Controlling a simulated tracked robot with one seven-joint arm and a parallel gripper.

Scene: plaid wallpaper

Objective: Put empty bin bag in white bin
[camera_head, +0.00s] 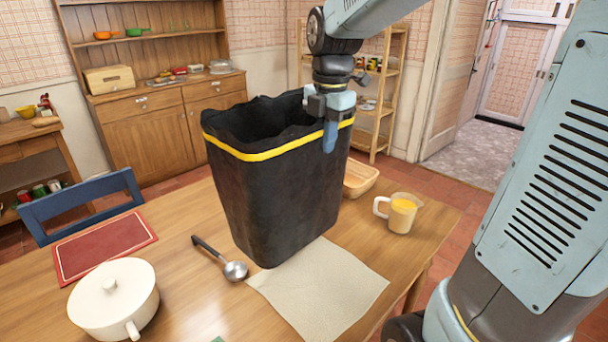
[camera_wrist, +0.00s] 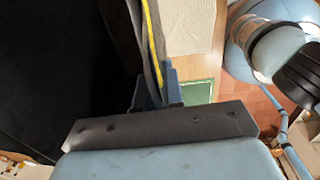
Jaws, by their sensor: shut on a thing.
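The empty bin bag (camera_head: 275,190) is black with a yellow band near its open, ragged top edge. It hangs upright and spread open over the wooden table. I cannot tell whether its base touches the table. My gripper (camera_head: 331,128) is shut on the right side of its rim, with one blue finger outside the yellow band. In the wrist view, the blue fingers (camera_wrist: 157,92) pinch the rim beside the yellow band, and the bag's dark inside (camera_wrist: 65,70) fills the left. No white bin shows in either view.
The table (camera_head: 185,285) holds a white lidded pot (camera_head: 113,298), a ladle (camera_head: 233,270), a cream cloth (camera_head: 325,290), a red placemat (camera_head: 105,247), a mug of yellow liquid (camera_head: 402,214) and a wooden tray (camera_head: 360,178). A blue chair (camera_head: 80,205) stands left. A doorway opens at right.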

